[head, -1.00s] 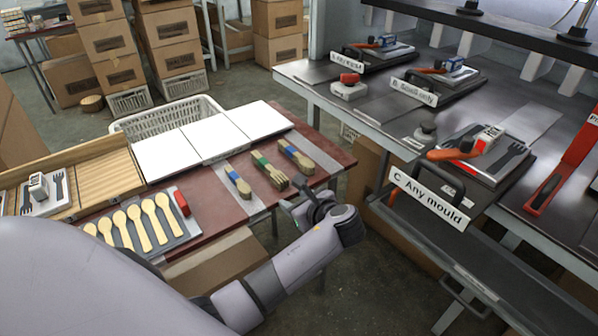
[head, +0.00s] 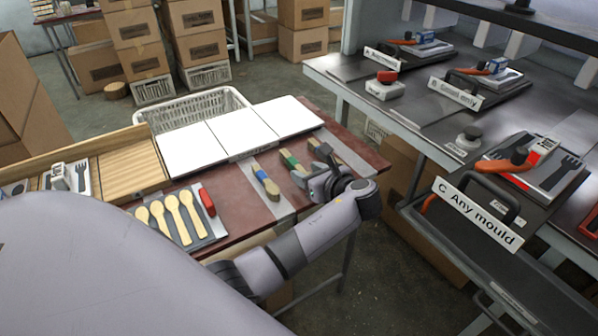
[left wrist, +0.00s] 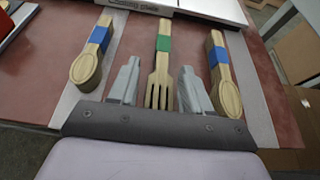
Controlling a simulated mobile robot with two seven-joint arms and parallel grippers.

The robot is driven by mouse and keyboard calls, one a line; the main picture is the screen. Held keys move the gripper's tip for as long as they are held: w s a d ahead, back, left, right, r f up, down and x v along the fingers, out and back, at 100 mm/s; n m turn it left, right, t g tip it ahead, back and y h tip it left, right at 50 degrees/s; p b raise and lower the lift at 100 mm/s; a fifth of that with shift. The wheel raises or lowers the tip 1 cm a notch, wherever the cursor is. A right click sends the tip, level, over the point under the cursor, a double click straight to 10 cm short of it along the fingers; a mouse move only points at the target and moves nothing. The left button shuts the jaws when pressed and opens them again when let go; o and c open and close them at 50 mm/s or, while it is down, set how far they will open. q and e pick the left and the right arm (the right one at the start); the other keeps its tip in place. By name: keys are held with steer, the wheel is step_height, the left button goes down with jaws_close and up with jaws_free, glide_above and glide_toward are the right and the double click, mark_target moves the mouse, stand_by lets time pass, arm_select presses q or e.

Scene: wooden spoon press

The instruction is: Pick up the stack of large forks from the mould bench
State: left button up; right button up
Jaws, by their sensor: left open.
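The open fingers of the left gripper (left wrist: 158,68) lie on either side of the tines, with visible gaps. Whether the fingers are level with the stack is hard to tell. My right gripper is not in view.
Blue-banded spoon stacks lie left (left wrist: 91,55) and right (left wrist: 222,80) of the forks, close outside my fingers. White panels (head: 235,133) lie behind. A tray of spoons (head: 182,218) lies left. A dark steel bench (head: 400,110) with mould plates stands right.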

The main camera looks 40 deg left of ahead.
mark_target(298, 166)
arm_select(q)
steer(key=x, duration=0.4)
steer(key=shift+w+r+b, duration=0.15)
steer(key=shift+r+b, duration=0.05)
steer(key=shift+b, duration=0.15)
steer(key=shift+w+a, duration=0.1)
steer(key=shift+a, duration=0.1)
jaws_close()
steer(key=shift+f, duration=0.1)
